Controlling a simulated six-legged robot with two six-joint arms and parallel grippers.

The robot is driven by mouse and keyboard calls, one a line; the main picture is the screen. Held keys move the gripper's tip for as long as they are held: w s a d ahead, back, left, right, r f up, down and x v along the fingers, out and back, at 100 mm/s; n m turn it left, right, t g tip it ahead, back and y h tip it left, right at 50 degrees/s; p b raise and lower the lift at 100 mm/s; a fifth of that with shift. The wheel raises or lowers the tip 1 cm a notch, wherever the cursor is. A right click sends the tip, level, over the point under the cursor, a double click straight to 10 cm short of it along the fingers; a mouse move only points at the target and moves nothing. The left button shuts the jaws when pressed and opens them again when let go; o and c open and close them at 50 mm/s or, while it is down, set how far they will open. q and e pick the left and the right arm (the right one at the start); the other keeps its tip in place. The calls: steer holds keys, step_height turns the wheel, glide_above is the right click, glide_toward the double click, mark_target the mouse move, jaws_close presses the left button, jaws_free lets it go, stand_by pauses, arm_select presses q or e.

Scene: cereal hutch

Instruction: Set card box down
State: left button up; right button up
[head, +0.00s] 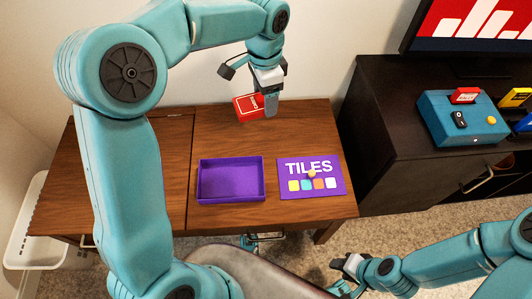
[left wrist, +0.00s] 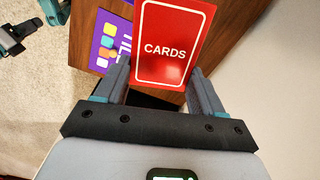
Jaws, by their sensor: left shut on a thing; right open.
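The card box (head: 249,108), red with a white border, is held in my left gripper (head: 270,104) at the back part of the wooden table. In the left wrist view, the red box (left wrist: 164,42) reads "CARDS" and sits between the two fingers (left wrist: 160,84). I cannot tell whether its underside touches the tabletop. My right gripper (head: 345,277) is open and empty, low at the front right, away from the table.
An open, empty purple tray (head: 198,181) and a purple "TILES" lid (head: 311,190) with a small knob lie at the table's front. The wooden table (head: 222,135) is clear between them and the card box. A dark cabinet (head: 385,120) with a blue console (head: 462,130) stands right.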

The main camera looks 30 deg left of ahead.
arm_select(q)
steer(key=w+a+f+m, duration=0.15)
steer(key=a+m, duration=0.25)
steer(key=m, duration=0.5)
steer(key=m+b, duration=0.1)
steer(key=m, duration=1.1)
glide_above(243, 138)
step_height(243, 138, down, 2)
step_height(243, 138, down, 20)
steer(key=b, duration=0.8)
steer(key=shift+a+f, duration=0.15)
steer(key=o, duration=1.1)
